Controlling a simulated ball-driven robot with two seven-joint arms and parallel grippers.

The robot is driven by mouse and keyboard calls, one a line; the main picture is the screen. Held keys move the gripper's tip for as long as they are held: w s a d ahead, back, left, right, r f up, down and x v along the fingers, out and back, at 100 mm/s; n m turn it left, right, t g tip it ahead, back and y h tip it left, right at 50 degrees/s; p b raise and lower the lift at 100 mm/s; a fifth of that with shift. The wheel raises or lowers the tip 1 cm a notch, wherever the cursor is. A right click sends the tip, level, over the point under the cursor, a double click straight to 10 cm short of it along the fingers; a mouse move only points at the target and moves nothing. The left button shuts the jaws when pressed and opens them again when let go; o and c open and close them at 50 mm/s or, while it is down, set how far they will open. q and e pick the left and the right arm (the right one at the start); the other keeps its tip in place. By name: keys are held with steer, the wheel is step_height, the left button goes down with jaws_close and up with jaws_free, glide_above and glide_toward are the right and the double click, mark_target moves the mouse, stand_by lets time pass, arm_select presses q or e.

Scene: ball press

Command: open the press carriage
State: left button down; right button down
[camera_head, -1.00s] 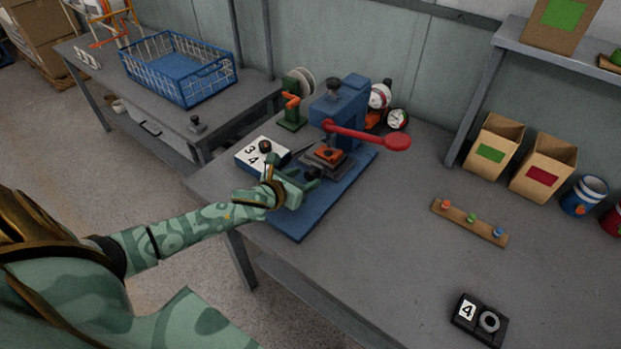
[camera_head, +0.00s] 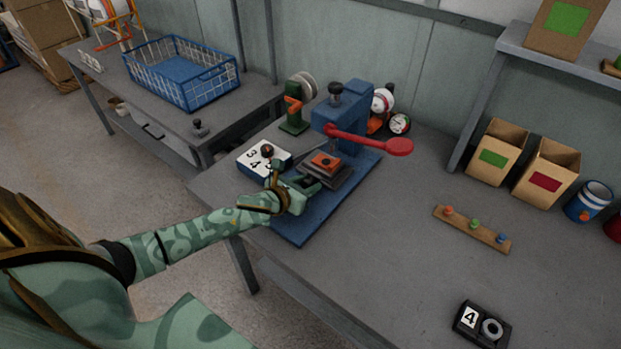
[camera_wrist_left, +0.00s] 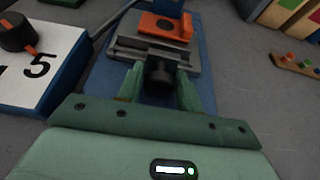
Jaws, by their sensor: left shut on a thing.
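The blue press (camera_head: 345,121) stands on a blue base plate (camera_head: 307,223) on the grey workbench. Its carriage (camera_head: 336,177) is a grey slide with an orange block (camera_head: 324,162) on top, in front of the press column. The red lever (camera_head: 370,142) sticks out to the right. My right gripper is not in view.
A white-faced box with numbers and a dark dial (camera_head: 264,157) sits close left of my left gripper. A wooden strip with coloured pegs (camera_head: 473,228) and a black block marked 4 (camera_head: 482,324) lie to the right. The bench between is clear.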

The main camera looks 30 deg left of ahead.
mark_target(274, 223)
arm_select(q)
steer(key=s, duration=0.4)
steer(key=s+p, duration=0.1)
steer(key=s, duration=0.3)
steer(key=s+a+p, duration=0.1)
steer(key=s, duration=0.3)
steer(key=shift+s, duration=0.3)
steer(key=c, duration=1.1)
jaws_free()
steer(key=p+v, duration=0.1)
steer(key=v, duration=1.5)
steer(key=shift+s+r, duration=0.1)
steer(key=shift+r, duration=0.1)
